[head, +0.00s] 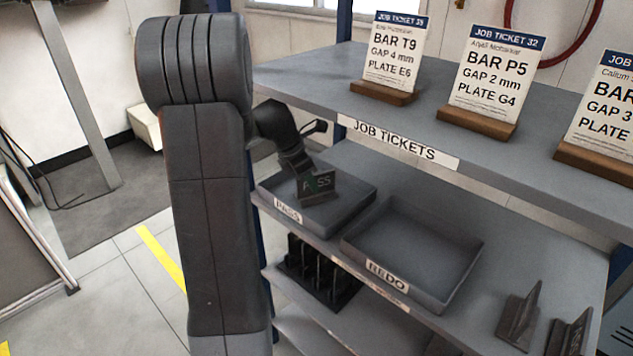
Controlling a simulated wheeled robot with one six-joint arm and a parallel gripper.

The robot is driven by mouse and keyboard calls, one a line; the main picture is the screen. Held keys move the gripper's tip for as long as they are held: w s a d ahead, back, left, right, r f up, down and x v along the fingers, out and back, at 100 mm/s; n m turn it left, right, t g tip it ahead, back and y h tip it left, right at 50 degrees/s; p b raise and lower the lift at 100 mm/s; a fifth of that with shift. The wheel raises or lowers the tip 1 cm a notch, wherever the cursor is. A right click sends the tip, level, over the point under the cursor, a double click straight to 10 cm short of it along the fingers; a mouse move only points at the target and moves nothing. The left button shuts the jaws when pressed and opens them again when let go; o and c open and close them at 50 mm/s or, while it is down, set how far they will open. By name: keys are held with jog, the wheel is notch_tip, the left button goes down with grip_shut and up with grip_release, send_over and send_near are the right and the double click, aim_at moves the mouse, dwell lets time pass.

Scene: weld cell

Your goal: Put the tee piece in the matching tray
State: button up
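My gripper (303,178) reaches down from the upper left and appears shut on the upright plate. The fingertips are small and dark, and one seems to cover part of the lettering. The piece is over or in the PASS tray; whether its base touches the floor of the tray is hard to tell. The tray labelled REDO (412,250), to the right, is empty.
Two more dark tee pieces (519,316) (570,337) stand on the shelf at the right. Job tickets (394,52) in wooden stands line the shelf above. A dark slotted rack (318,274) stands below the trays. My arm blocks the view at left of centre.

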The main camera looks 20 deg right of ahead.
aim_at(276, 197)
jog(key=a, duration=1)
jog(key=shift+a+b, duration=0.2)
jog(key=shift+b, duration=0.2)
jog(key=d+p, duration=0.1)
jog(key=d, duration=1.1)
jog(key=shift+d, duration=0.15)
jog(key=shift+d+f, duration=0.15)
jog(key=shift+f, duration=0.4)
jog(key=shift+w+r, duration=0.1)
jog(key=shift+r, duration=0.55)
